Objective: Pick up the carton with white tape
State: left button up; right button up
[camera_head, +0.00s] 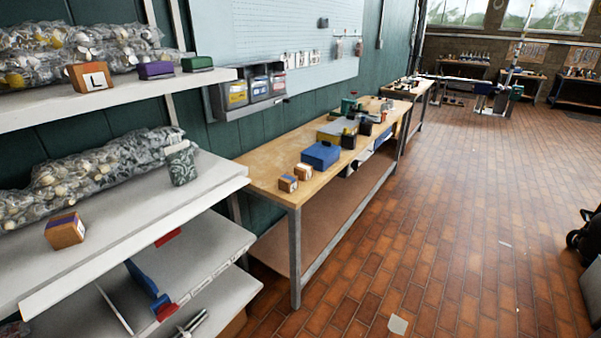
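Several small brown cartons are in view, and I cannot tell for certain which one has white tape. One carton (303,171) near the front end of the wooden workbench shows a pale top or label. Another carton (288,183) sits just in front of it with a dark bluish mark. A carton (64,230) on the middle white shelf has a purple strip on top. A carton (90,77) on the upper shelf has a white label with the letter L. Neither of my grippers is in view.
The workbench (262,165) also holds a blue box (320,154) and dark items farther back. Bagged goods (90,170) fill the back of the shelves at left, with a patterned container (181,163) at the middle shelf's end. The brick floor (450,210) at right is mostly clear.

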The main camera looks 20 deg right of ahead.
aim_at(303, 172)
jog(key=i+l+z, duration=0.1)
jog(key=z, duration=0.25)
jog(key=i+l+z, duration=0.15)
jog(key=z, duration=0.2)
jog(key=i+l+z, duration=0.3)
jog(key=k+j, duration=0.1)
